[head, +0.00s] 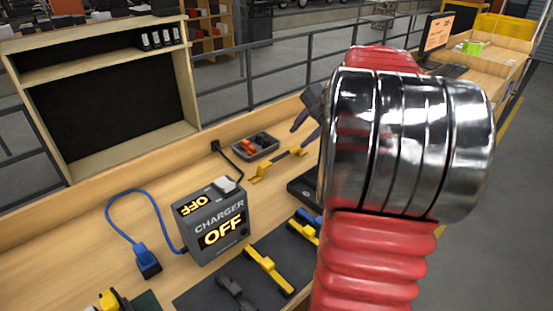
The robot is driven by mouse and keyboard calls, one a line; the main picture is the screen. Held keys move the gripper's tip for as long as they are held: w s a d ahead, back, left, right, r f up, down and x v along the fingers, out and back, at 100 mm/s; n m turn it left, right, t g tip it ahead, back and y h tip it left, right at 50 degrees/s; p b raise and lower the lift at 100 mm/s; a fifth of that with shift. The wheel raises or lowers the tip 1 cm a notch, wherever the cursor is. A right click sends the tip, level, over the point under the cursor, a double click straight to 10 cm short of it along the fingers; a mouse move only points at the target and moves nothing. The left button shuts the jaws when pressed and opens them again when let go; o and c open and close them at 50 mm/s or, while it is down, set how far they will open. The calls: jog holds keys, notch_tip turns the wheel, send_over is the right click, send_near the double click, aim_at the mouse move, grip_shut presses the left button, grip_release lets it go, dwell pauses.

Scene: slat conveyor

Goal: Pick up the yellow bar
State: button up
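A long yellow bar (269,270) with dark parts lies on the dark mat in front of the charger. Another yellow bar-shaped piece (278,165) lies on the wooden bench further back. A third yellow piece (301,231) is partly hidden by my red arm. I cannot tell which is the task's bar. My gripper (299,135) is mostly hidden behind my arm; only dark finger parts show at its left edge, above and near the back yellow piece. Whether it is open or shut is unclear.
A grey charger box (220,222) reading OFF stands on the bench, with a blue cable and plug (147,262) to its left. A dark tray (256,146) holds small red and grey parts. A wooden-framed black board (110,105) stands behind. Bare bench shows around the charger.

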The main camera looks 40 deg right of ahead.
jog(key=shift+w+a, duration=0.1)
jog(key=shift+w, duration=0.05)
send_near(280, 156)
jog(key=x, duration=0.3)
jog(key=shift+w+f, duration=0.15)
jog(key=shift+f, duration=0.15)
jog(key=shift+f, duration=0.1)
jog(key=shift+x, duration=2.5)
jog(key=shift+c, duration=0.5)
grip_shut()
